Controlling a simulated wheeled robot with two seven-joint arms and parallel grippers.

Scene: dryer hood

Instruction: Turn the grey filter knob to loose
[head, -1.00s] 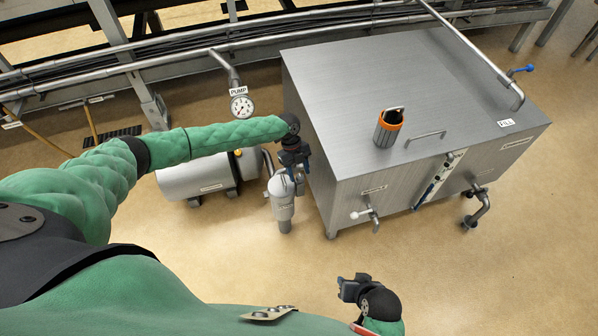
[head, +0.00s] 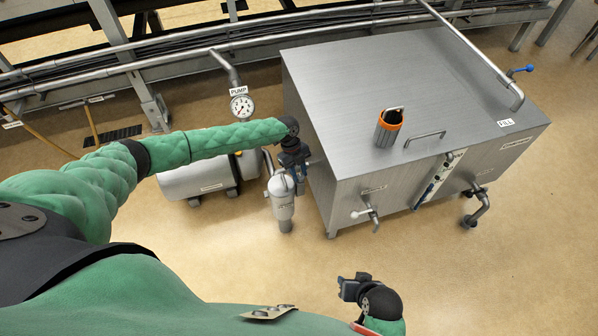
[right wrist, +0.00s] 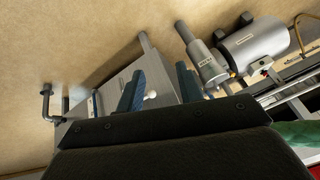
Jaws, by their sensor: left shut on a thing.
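The grey filter (head: 282,205) is an upright canister with a pale label, between the tank and the pump. My right gripper (head: 350,288) is empty, low in the head view, away from the filter. Its two blue fingers (right wrist: 160,85) stand apart in the right wrist view.
A large steel tank (head: 370,90) stands close to the right of the filter, with a white-handled tap (head: 362,213) on its front. The pump (head: 198,177) lies to the left, and a round gauge (head: 242,106) is behind. The floor in front is clear.

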